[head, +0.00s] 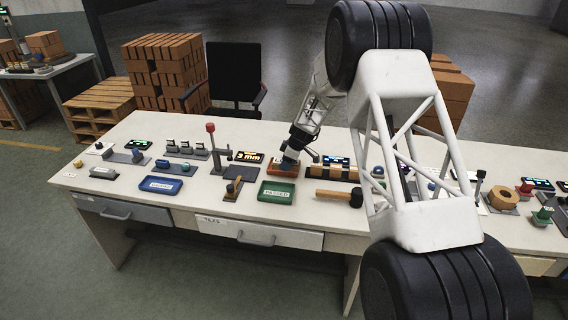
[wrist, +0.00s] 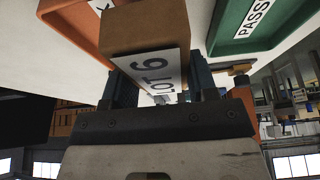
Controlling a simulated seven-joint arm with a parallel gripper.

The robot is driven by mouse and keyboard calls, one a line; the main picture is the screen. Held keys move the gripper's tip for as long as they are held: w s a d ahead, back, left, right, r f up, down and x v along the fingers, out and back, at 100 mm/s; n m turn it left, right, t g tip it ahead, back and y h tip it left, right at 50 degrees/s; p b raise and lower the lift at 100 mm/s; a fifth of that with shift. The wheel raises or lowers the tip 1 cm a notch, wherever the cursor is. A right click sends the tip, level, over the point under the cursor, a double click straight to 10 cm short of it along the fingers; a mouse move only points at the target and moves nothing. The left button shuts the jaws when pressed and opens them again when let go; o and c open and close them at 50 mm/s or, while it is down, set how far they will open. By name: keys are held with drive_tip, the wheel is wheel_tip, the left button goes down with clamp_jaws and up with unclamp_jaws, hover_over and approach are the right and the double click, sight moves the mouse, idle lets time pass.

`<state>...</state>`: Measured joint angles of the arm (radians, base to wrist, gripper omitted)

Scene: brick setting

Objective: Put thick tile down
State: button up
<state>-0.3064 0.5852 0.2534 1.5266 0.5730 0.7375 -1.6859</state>
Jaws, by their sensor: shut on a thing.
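My gripper (head: 289,161) is low over the bench, at the orange tray (head: 275,170) behind the green tray. In the wrist view, my gripper (wrist: 165,85) is shut on a brown block with a white "LOT 6" label, which I take as the thick tile (wrist: 150,28). The tile juts out beyond the fingers. The orange tray (wrist: 70,28) shows beside it at upper left, and the green tray (wrist: 250,40) at upper right. In the head view the tile is too small to make out at the fingers. Whether it touches anything below is unclear.
The green tray reads "PASSED" in the head view (head: 277,183). A blue tray (head: 160,185) lies further left. A mallet (head: 340,196) lies right of the green tray, and a red-knobbed upright lever (head: 212,140) stands to the left. Bare bench shows at the front edge.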

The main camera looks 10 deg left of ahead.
drive_tip(key=shift+w+a+f, duration=0.1)
drive_tip(key=shift+w+a, duration=0.2)
drive_tip(key=shift+w, duration=0.5)
drive_tip(key=shift+w+a+f, duration=0.1)
drive_tip(key=shift+w+a, duration=0.2)
drive_tip(key=shift+w, duration=0.45)
drive_tip(key=shift+w+a, duration=0.3)
drive_tip(key=shift+w, duration=0.5)
drive_tip(key=shift+f, duration=1.8)
drive_tip(key=o, duration=0.7)
drive_tip(key=shift+f, duration=0.1)
drive_tip(key=shift+v, duration=6.15)
